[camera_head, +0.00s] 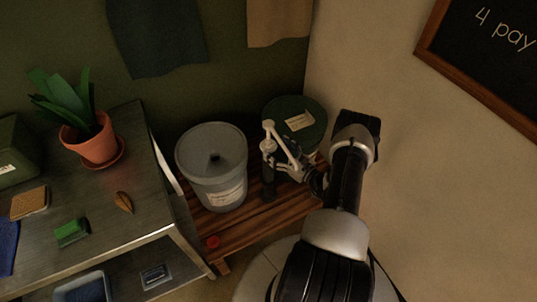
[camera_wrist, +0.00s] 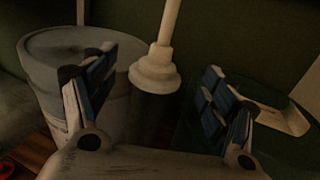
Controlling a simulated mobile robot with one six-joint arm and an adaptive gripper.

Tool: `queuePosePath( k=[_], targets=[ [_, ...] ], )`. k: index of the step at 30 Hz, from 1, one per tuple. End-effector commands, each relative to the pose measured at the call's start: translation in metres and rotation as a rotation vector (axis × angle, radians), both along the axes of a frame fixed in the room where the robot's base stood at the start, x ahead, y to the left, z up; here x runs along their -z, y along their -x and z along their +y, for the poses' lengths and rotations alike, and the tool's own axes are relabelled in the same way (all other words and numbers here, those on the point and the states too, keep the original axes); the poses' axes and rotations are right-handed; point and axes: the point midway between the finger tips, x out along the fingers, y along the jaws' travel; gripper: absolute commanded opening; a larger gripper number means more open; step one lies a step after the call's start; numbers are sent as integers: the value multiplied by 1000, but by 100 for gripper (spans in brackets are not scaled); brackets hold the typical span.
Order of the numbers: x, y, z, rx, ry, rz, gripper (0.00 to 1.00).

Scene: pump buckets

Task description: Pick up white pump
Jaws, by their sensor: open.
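The white pump (camera_head: 268,127) stands upright between the two buckets in the head view, its top clear. In the wrist view its pale stem and wide round collar (camera_wrist: 155,74) show between the fingers. My gripper (camera_wrist: 161,64) is open, with one blue-padded finger on each side of the pump. The fingers look apart from it. In the head view my gripper (camera_head: 287,162) comes in from the right, close beside the pump. What lies under the collar is dark and hard to make out.
A grey lidded bucket (camera_head: 222,190) stands left of the pump, and a dark green-lidded bucket (camera_head: 283,112) behind it. Both are near the slatted wooden bench (camera_head: 240,230). A metal table (camera_head: 120,190) with a potted plant (camera_head: 95,145) is at left. The wall is at right.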

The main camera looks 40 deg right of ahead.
Motion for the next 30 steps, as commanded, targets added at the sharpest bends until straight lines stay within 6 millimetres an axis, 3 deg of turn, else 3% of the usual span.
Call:
queuePosePath(
  k=[9,19,30],
  targets=[
    [-4,-44,6,-4,1,-1,78],
    [-4,-49,6,-1,0,0,77],
    [-4,-49,6,-2,0,0,53]
  ],
)
